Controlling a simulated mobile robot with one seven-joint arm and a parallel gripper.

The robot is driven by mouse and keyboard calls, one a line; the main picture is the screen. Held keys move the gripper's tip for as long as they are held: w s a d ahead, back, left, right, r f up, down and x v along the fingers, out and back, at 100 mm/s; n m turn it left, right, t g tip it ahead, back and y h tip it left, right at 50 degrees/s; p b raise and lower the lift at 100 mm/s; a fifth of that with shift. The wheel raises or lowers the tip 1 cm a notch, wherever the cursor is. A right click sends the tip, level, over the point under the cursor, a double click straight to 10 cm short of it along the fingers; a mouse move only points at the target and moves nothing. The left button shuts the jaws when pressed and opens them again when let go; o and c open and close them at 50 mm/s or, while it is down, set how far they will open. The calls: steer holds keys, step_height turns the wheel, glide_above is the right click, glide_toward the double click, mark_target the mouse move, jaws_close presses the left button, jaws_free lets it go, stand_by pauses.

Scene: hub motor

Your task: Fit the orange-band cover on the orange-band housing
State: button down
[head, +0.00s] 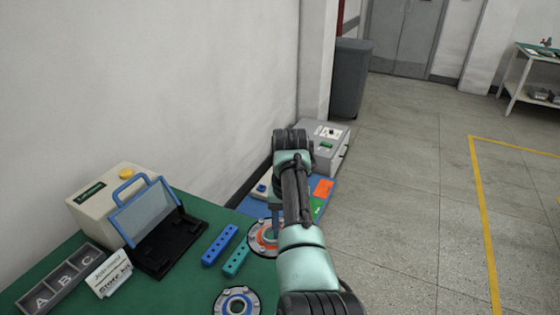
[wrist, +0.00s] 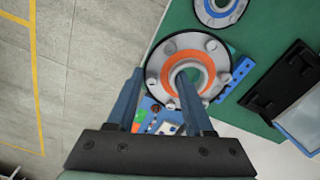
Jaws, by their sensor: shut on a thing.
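The orange-band cover (wrist: 155,68) is a round grey flange with bolts, an orange ring and a centre hole. My gripper (wrist: 160,80) is shut on its side wall, with one finger at the centre hole and the other just outside the rim. In the head view the orange-banded piece (head: 258,246) shows at the green table's right edge, partly behind my arm. I cannot make out a separate orange-band housing, nor tell whether the piece rests on anything.
A blue-banded flange (head: 237,303) lies at the table's front edge. A blue bar (head: 220,245) and a teal bar (head: 237,261) with holes lie beside it. A black open case (head: 165,245) and a lettered tray (head: 60,280) are further left. Open floor is right.

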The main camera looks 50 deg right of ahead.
steer(key=shift+s+d+r, duration=0.1)
steer(key=shift+d+r, duration=0.25)
steer(key=shift+d, duration=0.35)
steer(key=p, duration=0.1)
steer(key=a+p, duration=0.2)
steer(key=p, duration=0.1)
steer(key=shift+s+r, duration=0.25)
steer(key=a+p, duration=0.1)
steer(key=p, duration=0.1)
steer(key=a+p, duration=0.1)
steer(key=shift+s+a+p, duration=0.2)
steer(key=shift+a+p, duration=0.2)
steer(key=s+a+f+p, duration=0.1)
steer(key=a+p, duration=0.5)
steer(key=a, duration=0.9)
steer(key=s+a+f+p, duration=0.2)
steer(key=s+a+p, duration=0.2)
steer(key=a, duration=1.2)
steer(key=shift+s+a+f+p, duration=0.2)
steer(key=shift+s+f+p, duration=0.1)
steer(key=shift+p, duration=0.65)
